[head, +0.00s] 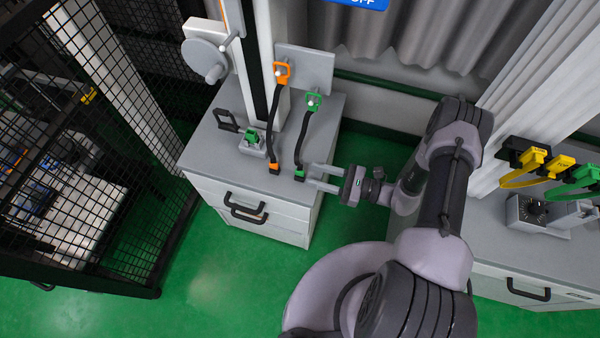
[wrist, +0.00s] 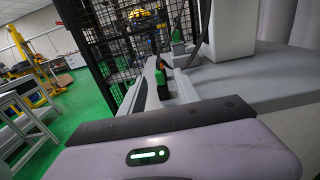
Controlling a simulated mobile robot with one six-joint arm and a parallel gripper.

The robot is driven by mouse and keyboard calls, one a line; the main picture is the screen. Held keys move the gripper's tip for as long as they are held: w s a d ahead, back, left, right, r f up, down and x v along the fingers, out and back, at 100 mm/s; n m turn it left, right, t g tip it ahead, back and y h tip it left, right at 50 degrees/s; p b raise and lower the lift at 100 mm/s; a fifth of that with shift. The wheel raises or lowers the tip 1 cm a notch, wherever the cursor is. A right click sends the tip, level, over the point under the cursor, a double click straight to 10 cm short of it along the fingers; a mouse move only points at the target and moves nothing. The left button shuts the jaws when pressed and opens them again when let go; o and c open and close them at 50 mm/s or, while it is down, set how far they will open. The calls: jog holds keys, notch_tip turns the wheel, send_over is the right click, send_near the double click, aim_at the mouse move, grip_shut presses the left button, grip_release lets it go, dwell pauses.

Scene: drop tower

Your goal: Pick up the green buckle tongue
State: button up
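A green loop-shaped piece (head: 313,100) hangs on a grey plate at the back of the cabinet in the head view. A black strap (head: 299,140) runs down from it to a small green end piece (head: 299,174) near the cabinet's front edge. I cannot tell for sure which of these is the buckle tongue. My gripper (head: 309,175) is open, its two fingers pointing left at the end piece, which sits at or between the tips. In the wrist view the end piece (wrist: 161,80) shows between the fingers. I cannot tell whether they touch it.
An orange loop (head: 281,72) and orange strap end (head: 273,168) are just left. A grey block with a green piece (head: 252,138) and a post stand on the cabinet (head: 215,155). A mesh cage is at left. Yellow and green straps (head: 528,160) hang at right.

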aim_at(304, 172)
jog(key=b+x, duration=0.1)
jog(key=x, duration=0.4)
jog(key=shift+a+f, duration=0.1)
jog(key=shift+a, duration=0.25)
grip_shut()
